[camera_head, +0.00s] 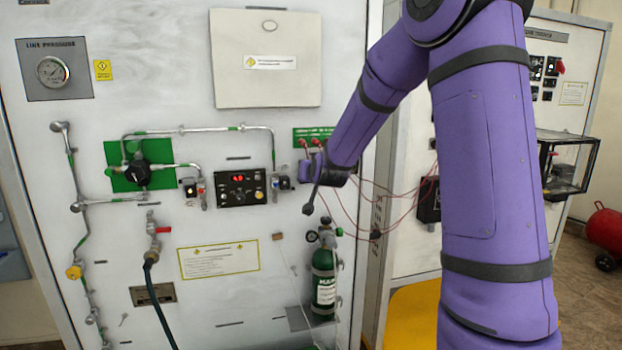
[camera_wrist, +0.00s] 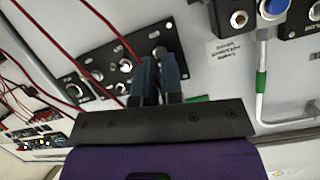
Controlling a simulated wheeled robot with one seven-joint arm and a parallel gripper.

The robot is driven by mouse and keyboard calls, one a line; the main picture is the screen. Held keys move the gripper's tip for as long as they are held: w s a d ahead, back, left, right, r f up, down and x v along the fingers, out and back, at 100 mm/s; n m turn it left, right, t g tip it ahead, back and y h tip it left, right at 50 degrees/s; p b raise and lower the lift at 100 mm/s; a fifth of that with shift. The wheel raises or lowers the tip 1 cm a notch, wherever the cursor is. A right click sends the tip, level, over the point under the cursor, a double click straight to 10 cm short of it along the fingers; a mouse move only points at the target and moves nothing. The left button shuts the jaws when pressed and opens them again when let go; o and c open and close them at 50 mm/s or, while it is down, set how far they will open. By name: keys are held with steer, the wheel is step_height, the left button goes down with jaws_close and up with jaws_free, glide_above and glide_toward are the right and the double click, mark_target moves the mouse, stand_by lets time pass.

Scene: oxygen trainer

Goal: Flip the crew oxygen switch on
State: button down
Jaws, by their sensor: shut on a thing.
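In the wrist view, my gripper (camera_wrist: 159,62) has its two dark blue-grey fingers close together over a black panel (camera_wrist: 97,70) with round metal fittings. The fingers are shut on a small part at the panel, which they mostly hide. A small metal piece shows just beyond the fingertips. In the head view, my purple arm reaches to the right side of the white trainer board (camera_head: 225,130), below a green plate (camera_head: 312,133) with red plugs. The arm hides most of that spot. No label reading crew oxygen is legible, so I cannot tell which part is that switch.
Thin red cables (camera_wrist: 52,42) run close past my fingers. A green oxygen bottle (camera_head: 324,280) hangs below. Metal pipes (camera_head: 200,129) cross the board above the box.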

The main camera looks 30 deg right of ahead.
steer(key=shift+w+r+g, duration=0.1)
steer(key=shift+r+g, duration=0.15)
steer(key=shift+g, duration=0.45)
steer(key=c, duration=1.3)
jaws_free()
steer(key=shift+o, duration=0.2)
steer(key=v, duration=1)
steer(key=shift+s+r, duration=0.25)
steer(key=shift+r, duration=0.1)
